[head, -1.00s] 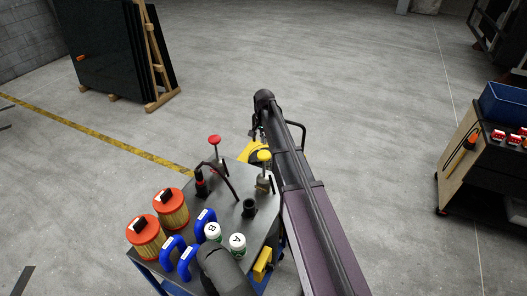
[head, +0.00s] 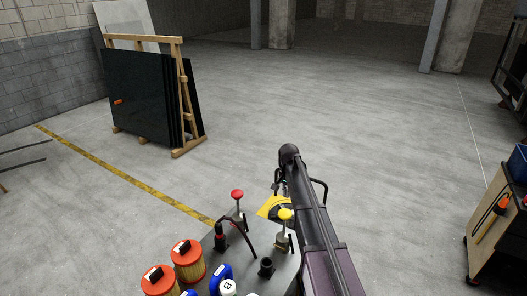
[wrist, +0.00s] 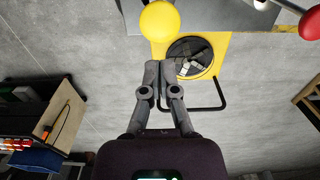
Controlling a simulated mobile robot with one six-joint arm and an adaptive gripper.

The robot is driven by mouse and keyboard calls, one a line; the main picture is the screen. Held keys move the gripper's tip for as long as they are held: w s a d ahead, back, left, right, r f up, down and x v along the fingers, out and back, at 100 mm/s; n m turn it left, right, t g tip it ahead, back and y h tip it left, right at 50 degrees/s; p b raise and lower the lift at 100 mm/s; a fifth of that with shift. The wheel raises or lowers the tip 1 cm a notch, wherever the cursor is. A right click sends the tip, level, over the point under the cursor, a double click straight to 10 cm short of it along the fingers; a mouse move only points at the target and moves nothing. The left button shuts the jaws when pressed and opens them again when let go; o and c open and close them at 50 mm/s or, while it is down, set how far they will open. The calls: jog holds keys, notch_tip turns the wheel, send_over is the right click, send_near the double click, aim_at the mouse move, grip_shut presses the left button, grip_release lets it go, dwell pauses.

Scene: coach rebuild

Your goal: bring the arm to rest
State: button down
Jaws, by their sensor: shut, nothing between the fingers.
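My arm reaches out from the lower right of the head view, over the right side of my deck. My gripper (wrist: 160,68) shows in the wrist view with its two fingers together and nothing between them. The fingertips lie just below a yellow knob (wrist: 160,20) in that picture, beside a yellow plate with a round dark vent (wrist: 191,58). I cannot tell whether they touch the knob. In the head view the gripper is largely hidden by the end of the arm.
A red knob (head: 237,194), a yellow knob (head: 285,214) and orange-topped filters (head: 187,258) stand on the deck. A rack of dark panels (head: 140,95) stands at the left, a wooden cart (head: 489,225) at the right. The floor (head: 330,85) ahead is open.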

jog(key=s+f+n+b, duration=0.2)
jog(key=s+f+b, duration=0.2)
jog(key=s, duration=0.5)
jog(key=s+f+n+b, duration=0.2)
jog(key=s+f+b, duration=0.2)
jog(key=s, duration=0.6)
jog(key=s+f+n+b, duration=0.3)
jog(key=s+f+b, duration=0.2)
jog(key=s, duration=0.5)
jog(key=shift+s+f, duration=0.1)
